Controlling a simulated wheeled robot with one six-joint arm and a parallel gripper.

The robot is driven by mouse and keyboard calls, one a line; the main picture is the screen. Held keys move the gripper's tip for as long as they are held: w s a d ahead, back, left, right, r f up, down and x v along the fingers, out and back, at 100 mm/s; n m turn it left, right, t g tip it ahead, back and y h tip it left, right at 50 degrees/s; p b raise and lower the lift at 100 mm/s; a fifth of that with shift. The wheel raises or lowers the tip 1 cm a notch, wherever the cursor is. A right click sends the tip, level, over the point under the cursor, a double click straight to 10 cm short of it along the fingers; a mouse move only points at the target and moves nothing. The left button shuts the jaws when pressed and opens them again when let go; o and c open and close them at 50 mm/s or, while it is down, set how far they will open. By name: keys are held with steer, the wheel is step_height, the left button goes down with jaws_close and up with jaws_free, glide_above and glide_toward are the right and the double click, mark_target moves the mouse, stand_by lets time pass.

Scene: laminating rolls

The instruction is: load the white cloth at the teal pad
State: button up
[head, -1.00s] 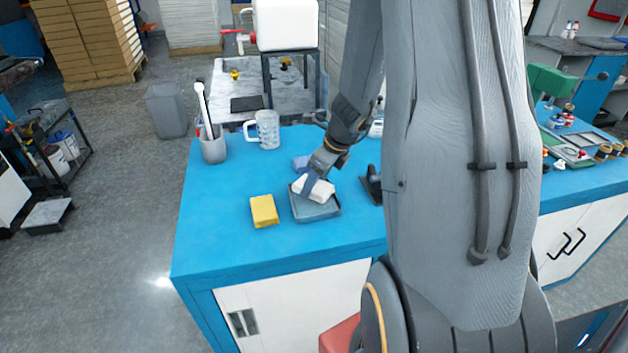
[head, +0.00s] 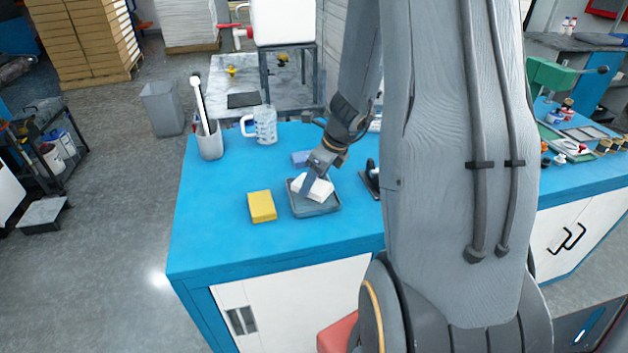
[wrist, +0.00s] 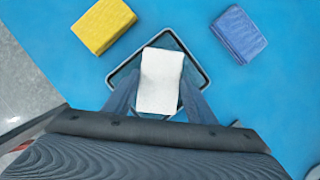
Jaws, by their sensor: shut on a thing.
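My gripper (head: 312,183) is shut on the white cloth (head: 318,190), a small folded block. In the wrist view the cloth (wrist: 160,80) lies between the two fingers (wrist: 157,98). The cloth is over the teal pad, which sits in a shallow, dark-rimmed square tray (head: 318,209) on the blue bench. In the wrist view the teal pad (wrist: 178,42) shows only around the cloth; its middle is hidden. I cannot tell whether the cloth touches the pad.
A yellow block (head: 262,206) lies left of the tray and a blue cloth (head: 301,158) behind it. A glass mug (head: 265,124) and a grey holder (head: 210,142) with a brush stand at the back left. A black tool (head: 371,180) lies right of the tray. The bench's front left is clear.

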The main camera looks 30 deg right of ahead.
steer(key=shift+f+b, duration=0.4)
steer(key=shift+f, duration=0.15)
stand_by(1.3)
steer(key=shift+r, duration=0.15)
step_height(320, 180, up, 7)
steer(key=p, duration=0.8)
steer(key=shift+s, duration=0.1)
stand_by(0.8)
